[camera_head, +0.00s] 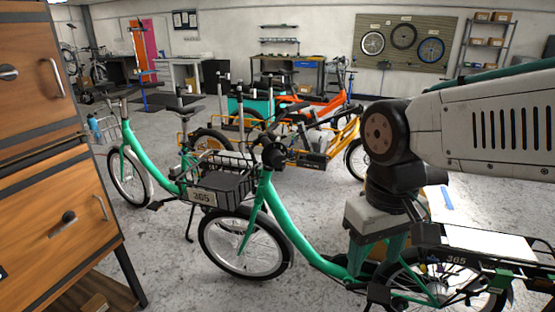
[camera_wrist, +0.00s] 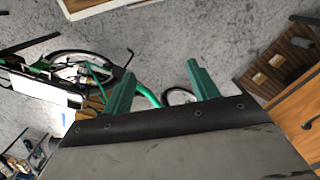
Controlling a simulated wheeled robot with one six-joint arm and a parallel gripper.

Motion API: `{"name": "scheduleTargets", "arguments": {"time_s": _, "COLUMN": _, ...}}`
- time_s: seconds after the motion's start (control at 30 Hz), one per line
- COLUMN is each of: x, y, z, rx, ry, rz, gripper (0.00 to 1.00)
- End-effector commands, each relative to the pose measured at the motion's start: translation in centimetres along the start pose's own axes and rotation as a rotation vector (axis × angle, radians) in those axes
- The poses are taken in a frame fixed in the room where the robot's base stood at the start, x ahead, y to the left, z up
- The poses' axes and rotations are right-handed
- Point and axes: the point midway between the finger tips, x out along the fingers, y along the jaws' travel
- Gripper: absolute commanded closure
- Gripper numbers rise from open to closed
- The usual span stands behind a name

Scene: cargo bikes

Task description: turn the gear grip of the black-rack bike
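A green bike (camera_head: 290,232) stands in the foreground, with a black rear rack (camera_head: 484,265) marked 365 at the right. Its handlebar with black grips (camera_head: 272,152) is above the front basket; I cannot tell which part is the gear grip. My gripper (camera_head: 376,258) points down beside the bike's rear half, to the right of the handlebar. In the wrist view my gripper (camera_wrist: 160,82) has its two green fingers wide apart with nothing between them. Part of a green bike frame (camera_wrist: 148,95) lies far below them. The handlebar grip is not clear there.
A second green bike (camera_head: 172,172) stands behind to the left. Orange (camera_head: 316,108) and yellow (camera_head: 346,138) cargo bikes stand farther back. A wooden drawer cabinet (camera_head: 52,200) fills the left edge. Grey floor (camera_head: 160,265) is open between cabinet and near bike.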

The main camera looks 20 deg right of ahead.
Motion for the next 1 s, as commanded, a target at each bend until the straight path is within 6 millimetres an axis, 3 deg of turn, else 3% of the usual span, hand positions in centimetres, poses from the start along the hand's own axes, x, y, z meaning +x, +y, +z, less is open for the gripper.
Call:
{"name": "scheduleTargets", "arguments": {"time_s": 0.17, "x": 4.8, "y": -0.7, "z": -6.3, "rx": -0.004, "ry": 0.031, "rz": -0.009, "gripper": 0.41}}
{"name": "scheduleTargets", "arguments": {"time_s": 0.4, "x": 11.2, "y": -1.8, "z": -17.6, "rx": 0.024, "ry": 0.324, "rz": -0.028, "gripper": 0.41}}
{"name": "scheduleTargets", "arguments": {"time_s": 0.6, "x": 13.8, "y": -2.4, "z": -26.1, "rx": 0.058, "ry": 0.653, "rz": -0.05, "gripper": 0.41}}
{"name": "scheduleTargets", "arguments": {"time_s": 0.77, "x": 13.1, "y": -2.5, "z": -31.3, "rx": 0.089, "ry": 0.951, "rz": -0.072, "gripper": 0.41}}
{"name": "scheduleTargets", "arguments": {"time_s": 0.87, "x": 11.0, "y": -2.5, "z": -33.6, "rx": 0.107, "ry": 1.149, "rz": -0.088, "gripper": 0.41}}
{"name": "scheduleTargets", "arguments": {"time_s": 1.0, "x": 6.2, "y": -2.2, "z": -35.3, "rx": 0.127, "ry": 1.404, "rz": -0.113, "gripper": 0.41}}
